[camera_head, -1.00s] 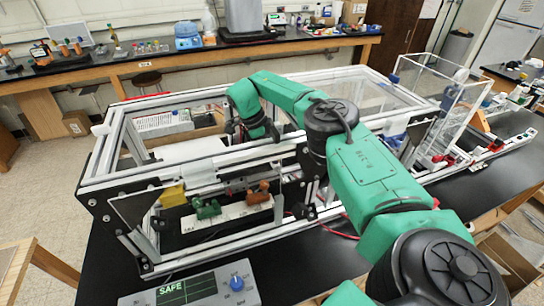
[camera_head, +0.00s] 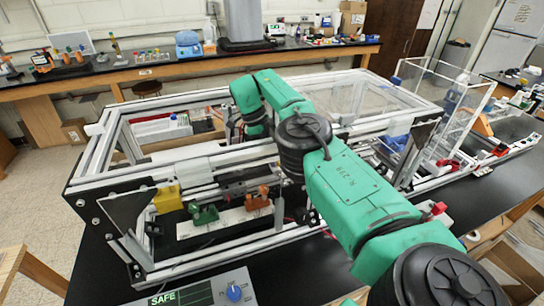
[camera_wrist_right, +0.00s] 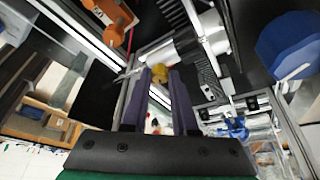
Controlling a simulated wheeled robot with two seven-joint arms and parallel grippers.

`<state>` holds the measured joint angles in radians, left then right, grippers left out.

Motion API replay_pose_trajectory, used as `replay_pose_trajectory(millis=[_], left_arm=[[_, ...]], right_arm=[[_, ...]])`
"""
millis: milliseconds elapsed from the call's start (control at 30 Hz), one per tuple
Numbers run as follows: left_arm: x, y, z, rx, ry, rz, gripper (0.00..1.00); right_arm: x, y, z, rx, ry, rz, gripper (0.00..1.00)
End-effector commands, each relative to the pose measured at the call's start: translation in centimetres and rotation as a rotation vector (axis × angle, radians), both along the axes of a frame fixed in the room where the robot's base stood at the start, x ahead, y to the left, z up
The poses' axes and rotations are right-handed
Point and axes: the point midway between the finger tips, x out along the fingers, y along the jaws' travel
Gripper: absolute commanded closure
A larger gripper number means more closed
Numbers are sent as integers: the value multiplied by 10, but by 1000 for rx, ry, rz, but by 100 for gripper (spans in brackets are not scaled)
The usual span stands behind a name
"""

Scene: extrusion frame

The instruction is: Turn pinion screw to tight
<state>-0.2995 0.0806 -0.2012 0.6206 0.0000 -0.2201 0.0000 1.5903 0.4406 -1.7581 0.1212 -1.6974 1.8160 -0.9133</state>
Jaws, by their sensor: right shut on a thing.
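My right arm reaches over the aluminium extrusion frame (camera_head: 76,185) from the right in the head view. Its wrist bends down over the frame's top rails, and the fingertips are hidden there. In the right wrist view, my right gripper (camera_wrist_right: 158,78) has two dark purple fingers shut on a small yellow, brass-like knob (camera_wrist_right: 159,72), which looks like the pinion screw. The knob sits at the fingertips beside a silver cylinder (camera_wrist_right: 157,54). A dark toothed rack (camera_wrist_right: 176,14) lies just above it. My left gripper is not in view.
An orange handle (camera_head: 258,198), a green handle (camera_head: 204,214) and a yellow block (camera_head: 167,198) sit at the frame's front. A console (camera_head: 200,292) reading SAFE stands before it. A clear box (camera_head: 440,100) stands at the right. A blue rounded part (camera_wrist_right: 287,45) is near the gripper.

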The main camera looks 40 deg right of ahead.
Motion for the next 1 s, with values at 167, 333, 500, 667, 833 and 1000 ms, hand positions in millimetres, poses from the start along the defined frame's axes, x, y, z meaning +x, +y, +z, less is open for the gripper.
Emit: replay_pose_trajectory(millis=[167, 333, 500, 667, 833, 1000], left_arm=[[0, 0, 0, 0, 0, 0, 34], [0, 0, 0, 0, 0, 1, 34], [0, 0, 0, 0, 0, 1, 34], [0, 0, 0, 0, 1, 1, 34], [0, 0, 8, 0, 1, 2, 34], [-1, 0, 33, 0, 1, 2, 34]], right_arm=[[-2, -2, 0, -3, 5, -3, 44], [-1, -1, 0, -2, 4, -1, 44], [-1, 0, 0, -1, 2, 0, 44], [0, 0, 0, -1, 2, 1, 44], [-1, -1, 3, 0, 2, 30, 44], [-2, 0, 8, 1, 4, 168, 44]])
